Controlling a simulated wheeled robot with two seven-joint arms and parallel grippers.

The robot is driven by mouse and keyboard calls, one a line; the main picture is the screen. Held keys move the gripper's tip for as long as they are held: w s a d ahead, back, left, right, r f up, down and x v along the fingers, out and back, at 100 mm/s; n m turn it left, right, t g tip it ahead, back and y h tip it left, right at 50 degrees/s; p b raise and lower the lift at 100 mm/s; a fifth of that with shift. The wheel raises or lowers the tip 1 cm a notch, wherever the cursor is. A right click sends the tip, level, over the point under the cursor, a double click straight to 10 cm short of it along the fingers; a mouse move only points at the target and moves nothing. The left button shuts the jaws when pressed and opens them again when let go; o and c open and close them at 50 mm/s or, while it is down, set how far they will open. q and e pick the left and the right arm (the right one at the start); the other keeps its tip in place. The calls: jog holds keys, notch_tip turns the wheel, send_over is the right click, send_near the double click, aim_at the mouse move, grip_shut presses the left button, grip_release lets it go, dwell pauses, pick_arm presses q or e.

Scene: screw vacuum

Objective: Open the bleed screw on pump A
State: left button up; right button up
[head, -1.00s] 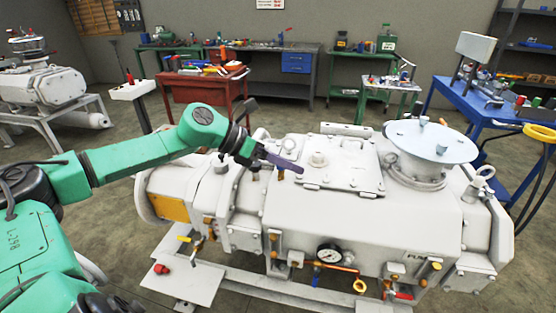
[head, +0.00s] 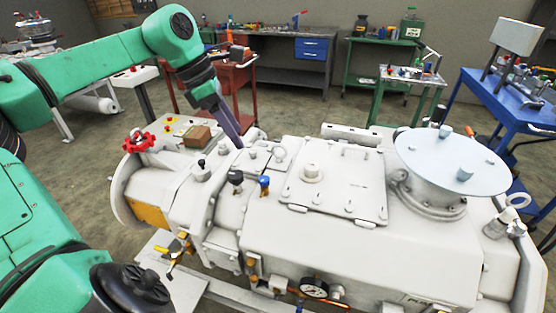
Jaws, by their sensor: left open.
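The white pump (head: 400,250) fills the middle and right of the head view. I cannot read which letter it carries, and I cannot tell which fitting is the bleed screw. On its left part stand a black knob (head: 235,178), a blue-topped knob (head: 264,183) and another dark-topped fitting (head: 200,168). A red handwheel (head: 138,141) sits at the far left end. My left gripper (head: 236,138) is open, its purple fingers pointing down behind these knobs, near the pump's back edge. Nothing shows between the fingers. My right gripper is out of view.
A round pale flange plate (head: 455,160) rises on the pump's right. A brown box (head: 196,136) lies near the handwheel. A pressure gauge (head: 314,287) is on the front. Behind stand a red cart (head: 268,100), a workbench (head: 285,50) and a blue table (head: 520,115).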

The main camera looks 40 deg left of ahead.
pick_arm(q)
send_near(263, 179)
jog(key=p+x, duration=0.1)
jog(key=x, duration=0.6)
jog(key=shift+w, duration=0.15)
jog(key=shift+d+f, duration=0.15)
jog(key=shift+f, duration=0.3)
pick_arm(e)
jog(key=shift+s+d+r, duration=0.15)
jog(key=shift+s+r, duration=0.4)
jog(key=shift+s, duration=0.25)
